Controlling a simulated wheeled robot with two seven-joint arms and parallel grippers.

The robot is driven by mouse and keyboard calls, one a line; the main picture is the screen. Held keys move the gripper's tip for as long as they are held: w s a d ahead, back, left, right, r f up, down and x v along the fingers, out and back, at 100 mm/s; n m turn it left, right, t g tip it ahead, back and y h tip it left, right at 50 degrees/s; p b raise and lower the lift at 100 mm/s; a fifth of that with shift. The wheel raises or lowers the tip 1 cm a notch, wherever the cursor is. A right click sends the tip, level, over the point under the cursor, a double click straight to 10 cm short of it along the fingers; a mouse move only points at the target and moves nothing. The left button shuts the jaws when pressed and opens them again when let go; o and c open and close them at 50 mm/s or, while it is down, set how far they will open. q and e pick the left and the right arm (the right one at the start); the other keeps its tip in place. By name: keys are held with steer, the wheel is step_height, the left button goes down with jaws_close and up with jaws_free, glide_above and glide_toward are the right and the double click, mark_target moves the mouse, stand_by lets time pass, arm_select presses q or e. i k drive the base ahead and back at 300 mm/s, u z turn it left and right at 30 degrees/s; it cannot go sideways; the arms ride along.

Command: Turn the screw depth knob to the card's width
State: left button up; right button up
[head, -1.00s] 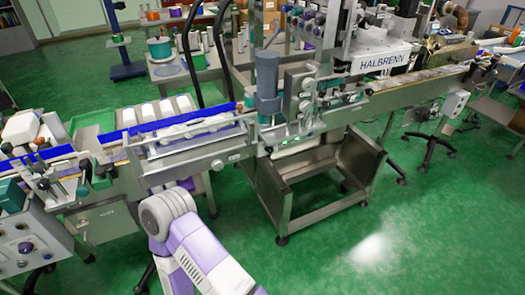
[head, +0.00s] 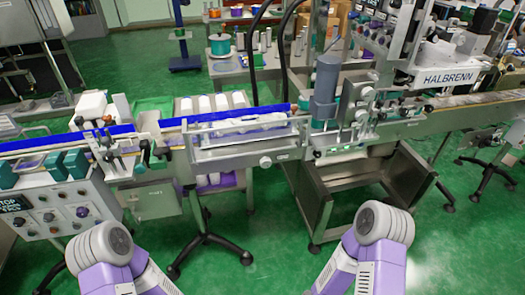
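The sleeve applicator line runs across the head view, with the HALBRENN machine head (head: 445,78) at the right. The conveyor's railed section (head: 245,135) is in the middle, with a round knob (head: 265,161) on its front side. I cannot tell whether this is the screw depth knob. A card showing a width cannot be made out. Both my arms show at the bottom edge, left and right of centre, well short of the machine. Neither gripper is in the picture.
A control box (head: 60,213) with buttons and a small display stands at the left. An open steel bin (head: 350,170) stands under the machine.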

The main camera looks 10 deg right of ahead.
mark_target(265, 162)
steer(key=z, duration=0.45)
steer(key=k, duration=0.55)
steer(key=z, duration=0.75)
steer(key=i, duration=1)
steer(key=u, duration=0.95)
steer(key=i, duration=0.45)
steer(key=u, duration=0.5)
